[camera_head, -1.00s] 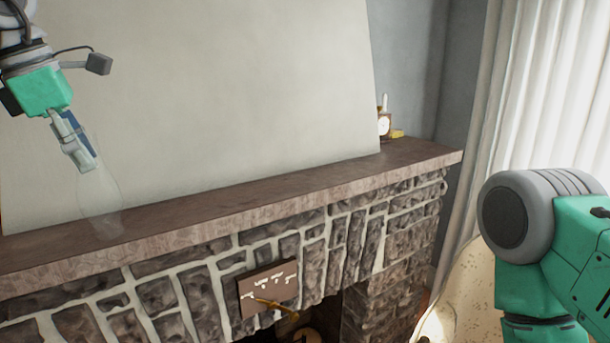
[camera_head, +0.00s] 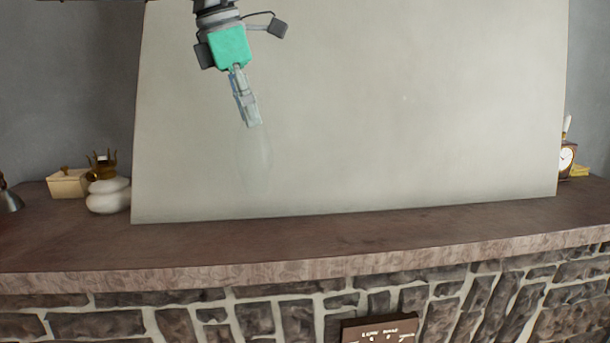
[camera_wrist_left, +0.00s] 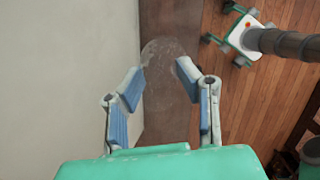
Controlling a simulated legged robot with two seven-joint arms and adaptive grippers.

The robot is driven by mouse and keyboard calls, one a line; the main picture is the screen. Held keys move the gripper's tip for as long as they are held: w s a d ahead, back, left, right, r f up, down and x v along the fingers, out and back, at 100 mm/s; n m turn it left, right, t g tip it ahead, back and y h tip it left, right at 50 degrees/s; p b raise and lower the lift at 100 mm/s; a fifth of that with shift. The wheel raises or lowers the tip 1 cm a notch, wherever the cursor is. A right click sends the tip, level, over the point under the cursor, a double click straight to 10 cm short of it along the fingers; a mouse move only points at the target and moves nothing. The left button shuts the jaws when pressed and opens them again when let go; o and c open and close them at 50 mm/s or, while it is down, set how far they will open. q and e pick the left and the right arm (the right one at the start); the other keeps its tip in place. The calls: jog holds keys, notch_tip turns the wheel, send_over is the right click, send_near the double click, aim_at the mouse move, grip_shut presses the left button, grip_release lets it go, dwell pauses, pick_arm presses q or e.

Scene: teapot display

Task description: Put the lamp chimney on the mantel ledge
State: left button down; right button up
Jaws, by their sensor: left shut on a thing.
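The lamp chimney (camera_head: 254,165) is clear glass and faint against the pale panel. My left gripper (camera_head: 252,122) is shut on its upper end, and the chimney hangs below the fingers. Its lower end shows just above the mantel ledge (camera_head: 330,238) in the head view; I cannot tell whether they touch. In the left wrist view the chimney (camera_wrist_left: 168,60) is a faint round outline between the blue-padded fingertips (camera_wrist_left: 160,75), with the brown ledge (camera_wrist_left: 165,120) behind it. My right gripper is out of view.
A white lamp base (camera_head: 108,195) with a brass burner, a cream box (camera_head: 68,183) and a grey metal object (camera_head: 10,200) stand at the ledge's left. A clock (camera_head: 567,160) stands at the far right. The ledge between is clear. The pale panel (camera_head: 400,110) stands behind.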

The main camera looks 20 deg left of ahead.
aim_at(254, 145)
pick_arm(q)
jog(key=x, duration=0.6)
jog(key=shift+s+a, duration=0.3)
jog(key=shift+s, duration=0.05)
jog(key=f, duration=0.4)
jog(key=shift+s+a, duration=0.2)
jog(key=shift+a, duration=0.05)
jog(key=c, duration=1.1)
grip_release()
jog(key=shift+w+d, duration=0.1)
jog(key=shift+d, duration=0.05)
jog(key=shift+c, duration=0.2)
jog(key=v, duration=1.2)
jog(key=shift+f, duration=0.1)
